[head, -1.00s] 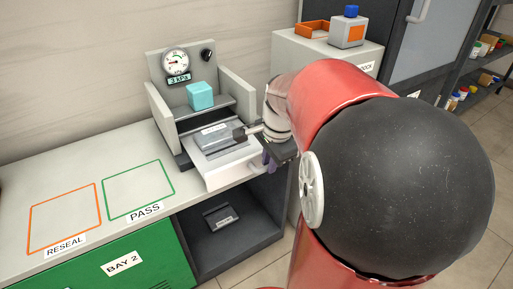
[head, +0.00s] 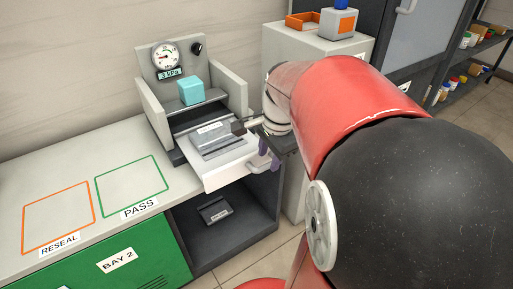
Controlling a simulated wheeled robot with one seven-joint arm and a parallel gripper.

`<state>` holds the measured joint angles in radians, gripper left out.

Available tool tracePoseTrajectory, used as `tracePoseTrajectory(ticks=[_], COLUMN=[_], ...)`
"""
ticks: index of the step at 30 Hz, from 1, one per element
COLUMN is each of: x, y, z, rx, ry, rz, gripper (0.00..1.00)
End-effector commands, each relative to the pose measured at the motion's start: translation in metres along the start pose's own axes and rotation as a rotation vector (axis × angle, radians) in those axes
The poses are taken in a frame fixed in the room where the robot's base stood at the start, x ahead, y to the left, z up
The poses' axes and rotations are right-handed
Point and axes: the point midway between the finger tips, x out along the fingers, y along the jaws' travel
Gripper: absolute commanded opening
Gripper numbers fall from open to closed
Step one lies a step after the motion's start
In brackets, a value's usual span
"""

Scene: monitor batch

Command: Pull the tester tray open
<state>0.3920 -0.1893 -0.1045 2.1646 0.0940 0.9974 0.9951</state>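The tester (head: 152,100) is a grey housing on the bench, with a round gauge above a "3 kPa" label. Its white tray (head: 222,178) sticks out of the front, pulled open, with a grey flat device (head: 215,140) lying on it. The tray's pale handle (head: 258,162) shows at the right of the tray front. My gripper (head: 269,155) is at this handle, pointing down. Its two purple fingertips show apart, so it looks open. My arm hides part of it, and I cannot tell if it touches the handle.
A teal block (head: 191,91) sits on the tester's shelf above the tray. Orange RESEAL (head: 58,217) and green PASS (head: 132,187) outlines on the bench are empty. A dark device (head: 215,211) lies in the open bay below. A cabinet (head: 310,45) stands behind my arm.

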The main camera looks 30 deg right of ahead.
Motion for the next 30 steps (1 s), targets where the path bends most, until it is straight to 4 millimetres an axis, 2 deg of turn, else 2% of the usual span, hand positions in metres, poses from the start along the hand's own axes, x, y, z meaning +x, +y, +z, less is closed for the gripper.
tracePoseTrajectory(ticks=[3,10,27,30], x=[-0.025,-0.054,-0.058,-0.061], y=[-0.001,0.0,0.0,0.002], z=[0.0,0.0,0.0,0.011], rx=[0.001,0.001,-0.002,-0.081], ry=[0.002,0.001,0.0,0.006], rz=[-0.004,-0.002,0.0,-0.015], gripper=[0.36,0.36,0.36,0.36])
